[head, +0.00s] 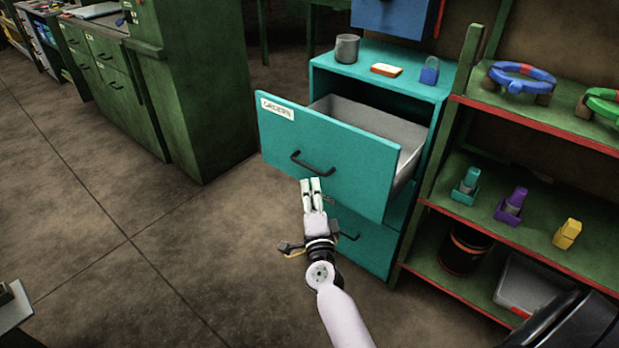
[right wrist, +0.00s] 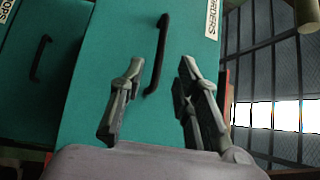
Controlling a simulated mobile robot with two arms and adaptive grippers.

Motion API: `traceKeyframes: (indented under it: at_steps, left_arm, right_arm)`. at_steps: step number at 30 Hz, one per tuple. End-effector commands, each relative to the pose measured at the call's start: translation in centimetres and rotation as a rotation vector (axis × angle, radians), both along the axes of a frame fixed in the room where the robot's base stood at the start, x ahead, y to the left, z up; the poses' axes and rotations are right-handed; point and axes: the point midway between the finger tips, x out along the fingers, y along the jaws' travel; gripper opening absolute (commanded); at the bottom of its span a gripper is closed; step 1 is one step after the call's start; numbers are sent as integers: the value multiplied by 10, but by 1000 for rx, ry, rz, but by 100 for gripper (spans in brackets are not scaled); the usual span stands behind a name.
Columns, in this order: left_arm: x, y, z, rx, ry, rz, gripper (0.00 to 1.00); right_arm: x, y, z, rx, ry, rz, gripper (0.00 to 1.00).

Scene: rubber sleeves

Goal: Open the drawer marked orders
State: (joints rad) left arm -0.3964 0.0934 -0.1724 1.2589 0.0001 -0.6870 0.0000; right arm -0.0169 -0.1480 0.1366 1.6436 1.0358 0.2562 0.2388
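The teal drawer marked orders (head: 330,150) stands pulled out of its teal cabinet, and its grey inside shows from above. Its label (head: 277,107) reads "ORDERS" and is partly seen in the right wrist view (right wrist: 213,18). Its dark bar handle (head: 313,163) is on the front. My right gripper (head: 311,182) is just in front of and slightly below the handle. In the right wrist view its fingers (right wrist: 160,75) are spread and empty, with the handle (right wrist: 161,50) appearing between the tips; I cannot tell whether they touch. My left gripper is out of view.
A lower drawer (head: 365,245) is shut below. A grey cup (head: 347,48), an orange block (head: 386,70) and a blue padlock-like item (head: 429,72) sit on the cabinet top. A green shelf (head: 550,100) stands close at right. The floor at left is clear.

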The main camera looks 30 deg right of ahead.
Motion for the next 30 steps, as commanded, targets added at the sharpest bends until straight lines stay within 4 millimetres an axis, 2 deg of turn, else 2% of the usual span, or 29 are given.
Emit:
traceKeyframes:
  at_steps: [1, 6, 24, 27, 30]
  left_arm:
    - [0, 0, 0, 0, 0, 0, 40]
    - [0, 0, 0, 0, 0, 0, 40]
    - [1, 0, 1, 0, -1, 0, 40]
    - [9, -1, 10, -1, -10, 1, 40]
    - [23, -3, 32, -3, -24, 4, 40]
  right_arm:
    - [-8, 3, -1, 0, 1, -1, 30]
    - [-23, 9, -3, 1, 0, 0, 30]
    - [-26, 11, -3, -5, 2, 6, 30]
    - [-26, 22, -1, -54, 23, 61, 30]
    - [-30, 49, 2, -173, 82, 190, 30]
